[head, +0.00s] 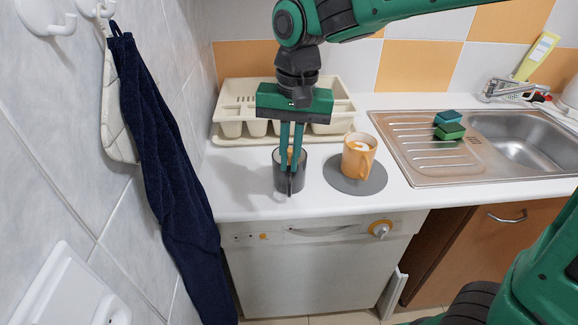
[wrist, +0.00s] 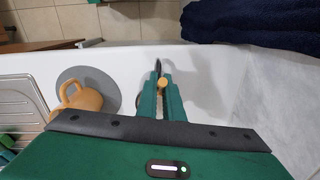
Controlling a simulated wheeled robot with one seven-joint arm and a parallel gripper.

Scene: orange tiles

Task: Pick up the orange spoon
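The orange spoon (head: 290,156) stands in a dark grey mug (head: 280,181) on the white counter. Only a small part of it shows, between my fingers; the rest is hidden in the mug. My gripper (head: 290,168) points straight down at the mug, with its two green fingers close together and their lower ends at the mug. In the wrist view, the spoon's rounded orange end (wrist: 162,84) sits between the fingertips (wrist: 161,78), with no clear gap beside it. The gripper looks shut on the spoon.
An orange mug (head: 359,157) stands on a round grey mat (head: 371,183) just right of the dark mug. A cream dish rack (head: 236,92) is behind. A steel sink (head: 402,167) with sponges (head: 449,125) lies right. A navy towel (head: 150,110) hangs on the left wall.

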